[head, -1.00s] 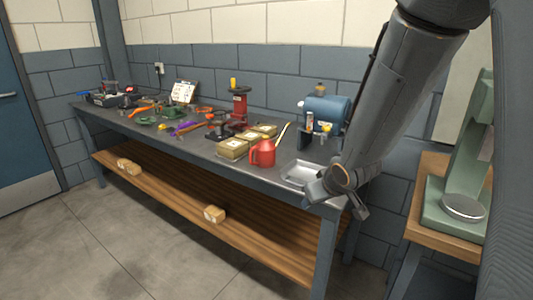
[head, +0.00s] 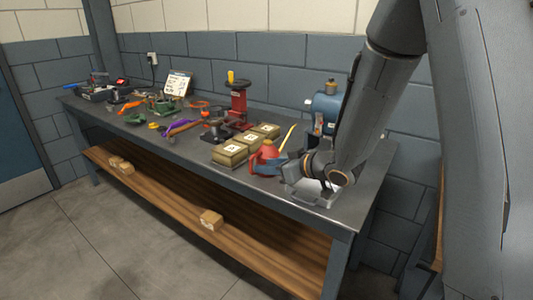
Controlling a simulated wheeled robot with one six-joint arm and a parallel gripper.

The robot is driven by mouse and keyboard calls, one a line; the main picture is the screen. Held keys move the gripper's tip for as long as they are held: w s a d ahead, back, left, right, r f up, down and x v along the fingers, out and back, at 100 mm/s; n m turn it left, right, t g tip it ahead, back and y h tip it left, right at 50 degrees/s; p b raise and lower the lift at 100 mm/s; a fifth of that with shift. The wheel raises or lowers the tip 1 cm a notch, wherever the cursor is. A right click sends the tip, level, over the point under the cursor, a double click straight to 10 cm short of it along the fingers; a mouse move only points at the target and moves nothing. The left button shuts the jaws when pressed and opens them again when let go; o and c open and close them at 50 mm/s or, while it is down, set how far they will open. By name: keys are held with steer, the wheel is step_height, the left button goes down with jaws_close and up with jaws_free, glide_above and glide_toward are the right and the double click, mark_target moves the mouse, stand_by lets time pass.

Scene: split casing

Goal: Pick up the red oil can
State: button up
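The red oil can (head: 266,149) stands on the grey workbench, with its thin yellowish spout pointing up to the right. My gripper (head: 268,165) is low over the bench at the can's right front side, and its fingers cover part of the can's lower body. The fingers look very close to the can or touching it. The view does not show whether they are open or closed on it.
Several tan boxes (head: 231,153) stand just left of the can. A silver tray (head: 312,191) lies under my wrist at the right. Behind are a blue machine (head: 324,108) and a red press (head: 238,101). Tools (head: 180,127) clutter the bench's left half.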

mark_target(250, 164)
steer(key=x, duration=0.2)
steer(key=shift+w+a, duration=0.3)
steer(key=shift+p+x, duration=0.75)
steer(key=shift+x, duration=2)
steer(key=shift+s+a, duration=0.15)
jaws_close()
